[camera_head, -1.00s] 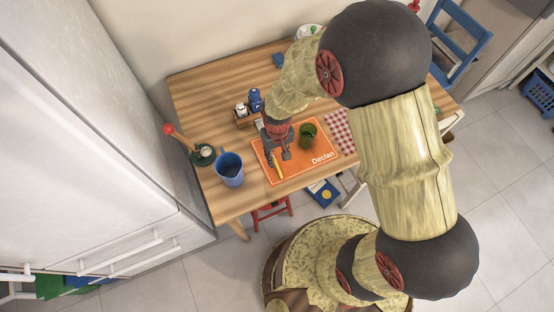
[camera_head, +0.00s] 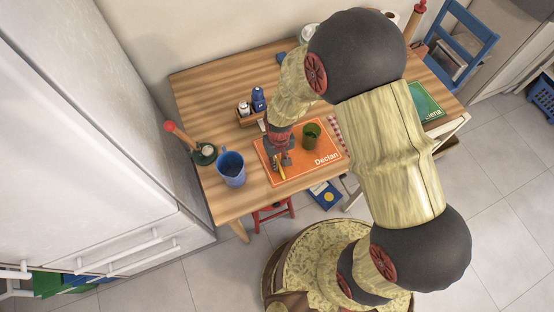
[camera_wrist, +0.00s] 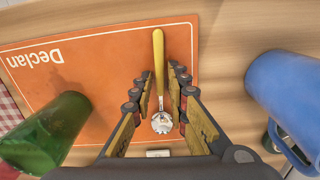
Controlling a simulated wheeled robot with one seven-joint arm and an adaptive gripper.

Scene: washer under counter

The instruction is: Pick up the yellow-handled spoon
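The yellow-handled spoon (camera_wrist: 158,50) lies on the orange "Declan" placemat (camera_wrist: 100,62), its metal head toward my gripper's palm in the wrist view. In the head view a bit of the yellow handle (camera_head: 279,172) shows beside my gripper (camera_head: 281,158); the rest is hidden. My gripper (camera_wrist: 161,76) is open, with one finger on each side of the spoon. A gap shows between the spoon and both fingers. Whether the fingertips touch the mat I cannot tell.
A green cup (camera_head: 311,134) stands on the mat, right of my gripper. A blue mug (camera_head: 231,168) stands left of the mat, near a dark green pot (camera_head: 204,153). A wooden caddy (camera_head: 247,117) with bottles stands behind. The table's back left is clear.

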